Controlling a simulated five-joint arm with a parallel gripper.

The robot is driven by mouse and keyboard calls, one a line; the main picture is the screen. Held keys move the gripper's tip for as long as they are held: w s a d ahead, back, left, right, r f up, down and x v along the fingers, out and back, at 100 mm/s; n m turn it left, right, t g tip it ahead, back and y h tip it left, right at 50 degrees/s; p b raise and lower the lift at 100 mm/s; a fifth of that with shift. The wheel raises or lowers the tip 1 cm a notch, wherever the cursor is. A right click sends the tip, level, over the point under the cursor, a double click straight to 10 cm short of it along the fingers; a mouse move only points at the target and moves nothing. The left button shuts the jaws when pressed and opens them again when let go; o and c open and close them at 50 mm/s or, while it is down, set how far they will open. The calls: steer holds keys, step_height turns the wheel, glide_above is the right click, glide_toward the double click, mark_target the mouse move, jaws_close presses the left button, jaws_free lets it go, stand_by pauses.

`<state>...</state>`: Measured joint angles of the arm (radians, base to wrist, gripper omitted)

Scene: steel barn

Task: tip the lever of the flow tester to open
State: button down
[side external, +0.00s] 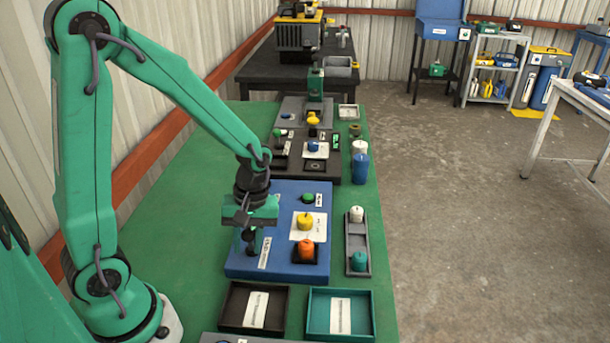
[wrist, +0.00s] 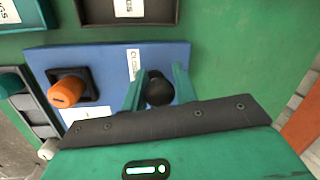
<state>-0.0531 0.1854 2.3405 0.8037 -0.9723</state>
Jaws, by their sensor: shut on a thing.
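The flow tester looks to be the blue box (side external: 285,262) on the green bench, also in the wrist view (wrist: 110,60). Its lever shows as a dark knob (wrist: 159,90) near one end of the box. In the side view the lever (side external: 249,240) is a dark, small shape under my gripper (side external: 250,232), partly hidden. In the wrist view my gripper (wrist: 158,84) has its two green fingers on either side of the knob, shut on it. I cannot tell the lever's tilt. A white label (wrist: 133,65) lies beside it.
An orange knob (side external: 306,248), a yellow knob (side external: 305,221) and a green button (side external: 308,198) sit on the blue box. A black tray (side external: 226,305) and a teal tray (side external: 371,313) lie in front. A grey rack (side external: 357,243) stands at right.

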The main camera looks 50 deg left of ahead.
steer(key=shift+w+a+r+g, duration=0.15)
steer(key=shift+w+a+g, duration=0.15)
steer(key=shift+w+g, duration=0.1)
steer(key=c, duration=1.1)
jaws_free()
steer(key=v, duration=0.7)
steer(key=shift+r, duration=0.35)
steer(key=shift+w+r, duration=0.1)
steer(key=s+d+r+m+t, duration=0.2)
steer(key=s+r+m+t, duration=0.5)
steer(key=r+m, duration=0.3)
steer(key=shift+s+r+m+t, duration=0.35)
steer(key=shift+r+m+t, duration=0.05)
steer(key=shift+m+t, duration=0.45)
